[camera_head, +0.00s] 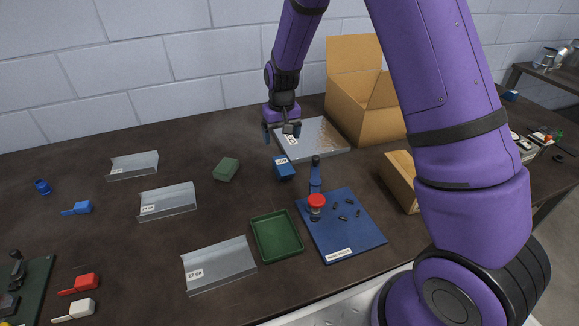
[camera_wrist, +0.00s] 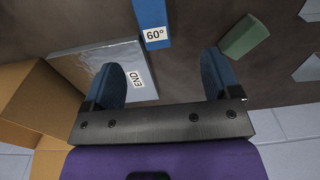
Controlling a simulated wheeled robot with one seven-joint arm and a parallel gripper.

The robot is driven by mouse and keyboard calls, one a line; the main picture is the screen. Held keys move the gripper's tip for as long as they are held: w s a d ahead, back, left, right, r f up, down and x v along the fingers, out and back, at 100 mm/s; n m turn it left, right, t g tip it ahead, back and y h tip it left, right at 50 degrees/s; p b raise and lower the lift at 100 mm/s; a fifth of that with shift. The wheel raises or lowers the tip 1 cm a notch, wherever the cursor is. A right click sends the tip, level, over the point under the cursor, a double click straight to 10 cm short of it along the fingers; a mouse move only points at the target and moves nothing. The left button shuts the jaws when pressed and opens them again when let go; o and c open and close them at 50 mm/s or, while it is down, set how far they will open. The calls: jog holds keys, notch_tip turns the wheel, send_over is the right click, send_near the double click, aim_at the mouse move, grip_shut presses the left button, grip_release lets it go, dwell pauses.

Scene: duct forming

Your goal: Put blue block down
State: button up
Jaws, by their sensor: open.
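The blue block (camera_head: 284,170) rests on the dark table near the middle, just left of the metal sheet. In the wrist view it shows at the top centre (camera_wrist: 150,18), with a white "60°" label on its end. My gripper (camera_head: 283,128) is open and empty, behind the block as seen from the head camera. In the wrist view the two blue fingers (camera_wrist: 168,80) are spread apart, and the block lies beyond their tips, not between them. I cannot tell the exact height of the fingers above the table.
A metal sheet (camera_head: 325,142) marked "END" and a cardboard box (camera_head: 352,105) stand right of my gripper. A green block (camera_head: 226,169) lies to the left. A green tray (camera_head: 277,253) and a blue mat (camera_head: 364,240) with a red-topped item lie in front.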

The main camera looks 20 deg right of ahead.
send_over(283, 164)
jog(key=f, duration=0.3)
jog(key=s+f, duration=0.1)
jog(key=shift+a+f, duration=0.3)
notch_tip(283, 164, down, 6)
jog(key=shift+w+d+r, duration=0.1)
jog(key=shift+w+r, duration=0.05)
jog(key=shift+r, duration=0.1)
jog(key=f, duration=0.4)
jog(key=shift+w+d+f, duration=0.25)
jog(key=shift+w+f, duration=0.05)
jog(key=shift+w, duration=0.05)
jog(key=shift+f, duration=0.35)
jog(key=shift+f, duration=0.25)
jog(key=c, duration=1.3)
